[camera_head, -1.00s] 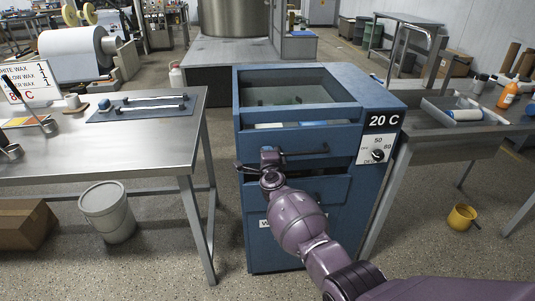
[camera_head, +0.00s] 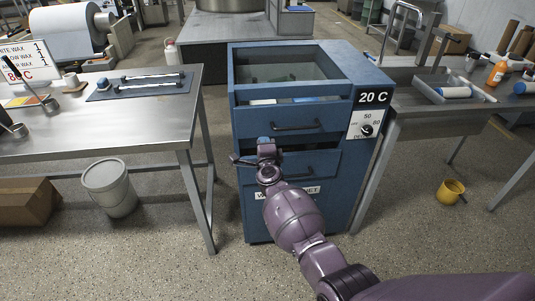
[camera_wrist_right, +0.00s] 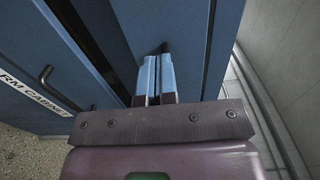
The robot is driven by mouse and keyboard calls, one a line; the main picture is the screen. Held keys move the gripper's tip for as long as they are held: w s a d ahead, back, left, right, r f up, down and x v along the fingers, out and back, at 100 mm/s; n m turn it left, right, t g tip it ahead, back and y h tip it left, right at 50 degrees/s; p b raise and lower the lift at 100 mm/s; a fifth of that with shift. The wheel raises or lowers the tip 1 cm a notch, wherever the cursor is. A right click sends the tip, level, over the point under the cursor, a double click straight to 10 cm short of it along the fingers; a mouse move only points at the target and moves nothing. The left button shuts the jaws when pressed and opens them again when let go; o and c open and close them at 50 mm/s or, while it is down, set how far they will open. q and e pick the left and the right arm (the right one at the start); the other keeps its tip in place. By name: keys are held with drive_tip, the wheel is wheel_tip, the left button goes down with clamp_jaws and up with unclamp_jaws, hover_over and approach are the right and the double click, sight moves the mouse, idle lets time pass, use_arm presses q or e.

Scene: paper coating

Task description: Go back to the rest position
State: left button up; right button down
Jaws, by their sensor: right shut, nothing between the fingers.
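My right gripper (camera_head: 265,143) is in front of the blue cabinet (camera_head: 360,80), just below and left of the upper drawer's handle (camera_head: 295,126). Its fingers are shut and empty; they show side by side in the wrist view (camera_wrist_right: 157,78), with the cabinet's blue surfaces close around them. I cannot tell whether the fingertips touch the cabinet. My right arm comes in from the lower right and hides part of the lower drawer (camera_head: 318,163). A dark gap shows above that drawer. My left gripper is not in view.
A steel table (camera_head: 150,132) stands left of the cabinet, holding a blue mat with rods. Another steel table (camera_head: 425,112) with a grey tray stands at right. A white bucket (camera_head: 110,188) and a yellow pot (camera_head: 451,191) are on the floor. The floor between has free room.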

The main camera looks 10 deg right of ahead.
drive_tip(key=s+a+r+n+y+p, duration=0.1)
drive_tip(key=s+a+r+n+y, duration=0.1)
drive_tip(key=s+r+n+y, duration=0.55)
drive_tip(key=s+d+f+n+g+h, duration=0.2)
drive_tip(key=s+d+f+n, duration=0.2)
drive_tip(key=s, duration=0.9)
drive_tip(key=s+d+f+n+g+h, duration=0.2)
drive_tip(key=s+d+f+n, duration=0.2)
drive_tip(key=s+f, duration=0.5)
drive_tip(key=s+d+f+n+g+h, duration=0.2)
drive_tip(key=s+d+f+n, duration=0.2)
drive_tip(key=s, duration=1.3)
wheel_tip(320, 180, down, 3)
drive_tip(key=shift+s+d+r+n+g, duration=0.2)
drive_tip(key=shift+d+n+g, duration=0.2)
drive_tip(key=shift+d, duration=0.55)
